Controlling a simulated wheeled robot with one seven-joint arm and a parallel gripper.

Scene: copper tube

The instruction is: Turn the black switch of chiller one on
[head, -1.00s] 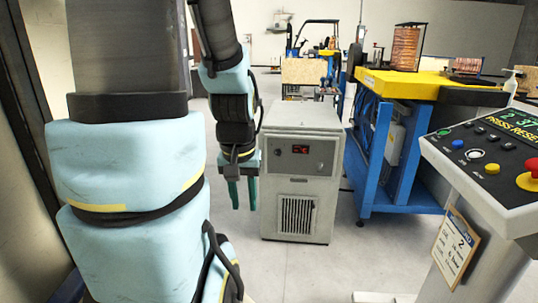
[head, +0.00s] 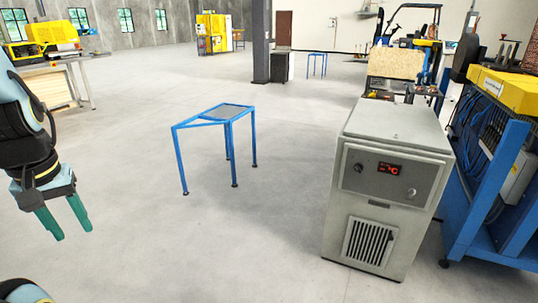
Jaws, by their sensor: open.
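A grey box-shaped chiller (head: 385,225) stands on the floor right of the middle, with a vent grille low on its front. Its front panel has a lit red display (head: 390,169), a small dark round knob (head: 359,168) left of it and another small knob (head: 411,193) to its right. I cannot read a number on the chiller, nor tell how either knob is turned. My gripper (head: 73,235) hangs at the left edge, green fingers pointing down, open and empty. It is well apart from the chiller, to its left.
A low blue metal frame table (head: 216,116) stands between my gripper and the chiller, farther back. A blue and yellow machine bench (head: 490,190) stands close at the chiller's right. The floor in front and to the chiller's left is clear.

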